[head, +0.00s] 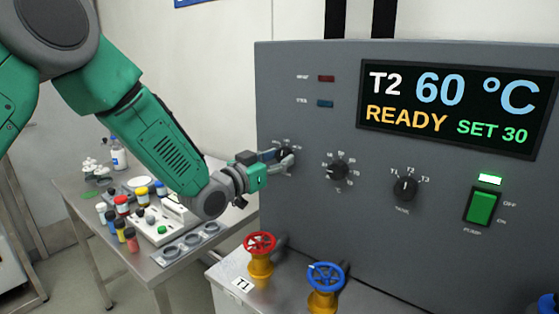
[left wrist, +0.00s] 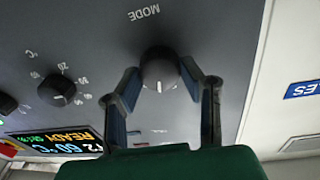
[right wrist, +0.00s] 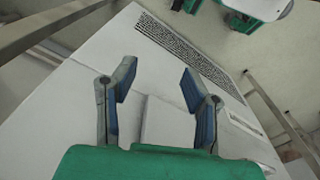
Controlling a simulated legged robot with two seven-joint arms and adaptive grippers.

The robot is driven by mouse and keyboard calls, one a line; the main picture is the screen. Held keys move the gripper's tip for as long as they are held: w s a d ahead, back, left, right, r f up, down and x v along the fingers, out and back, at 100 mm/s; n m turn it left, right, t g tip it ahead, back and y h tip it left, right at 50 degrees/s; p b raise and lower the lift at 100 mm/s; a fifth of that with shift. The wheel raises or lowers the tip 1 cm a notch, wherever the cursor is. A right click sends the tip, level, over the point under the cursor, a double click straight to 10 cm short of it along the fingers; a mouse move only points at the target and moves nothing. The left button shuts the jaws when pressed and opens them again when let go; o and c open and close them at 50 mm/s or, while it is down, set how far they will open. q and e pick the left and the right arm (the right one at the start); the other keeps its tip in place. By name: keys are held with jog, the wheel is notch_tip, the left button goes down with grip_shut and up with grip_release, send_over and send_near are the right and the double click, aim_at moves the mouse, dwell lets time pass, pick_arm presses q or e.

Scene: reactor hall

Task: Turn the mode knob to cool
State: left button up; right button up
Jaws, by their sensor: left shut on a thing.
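The mode knob (head: 284,153) is a dark round knob at the left of the grey control panel (head: 300,220). It also shows in the left wrist view (left wrist: 159,65), under upside-down "MODE" lettering, with a white mark on its edge nearest the gripper's palm. My left gripper (head: 281,160) is at the panel with its blue-padded fingers on either side of the knob, shut on it. The small position labels around the knob are too small or hidden to read. My right gripper (right wrist: 158,88) is open and empty in the right wrist view, away from the panel.
The display (head: 450,108) reads T2, 60 °C, READY, SET 30. Right of the mode knob are a temperature knob (head: 338,170) and a T1–T3 knob (head: 405,188). Red (head: 260,244) and blue (head: 326,276) valves stand below. A table (head: 85,190) with bottles is at left.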

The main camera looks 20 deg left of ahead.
pick_arm(q)
jog(key=n, duration=0.1)
jog(key=f+n, duration=0.1)
jog(key=n, duration=0.1)
jog(key=shift+s+b, duration=0.1)
jog(key=shift+b, duration=0.2)
jog(key=n+b, duration=0.1)
jog(key=n, duration=0.3)
jog(key=shift+y, duration=0.3)
jog(key=n+b, duration=0.1)
jog(key=n, duration=0.2)
jog(key=n+b, duration=0.1)
jog(key=n, duration=0.3)
jog(key=shift+t+y, duration=0.4)
jog(key=o, duration=1.1)
jog(key=shift+r, duration=0.1)
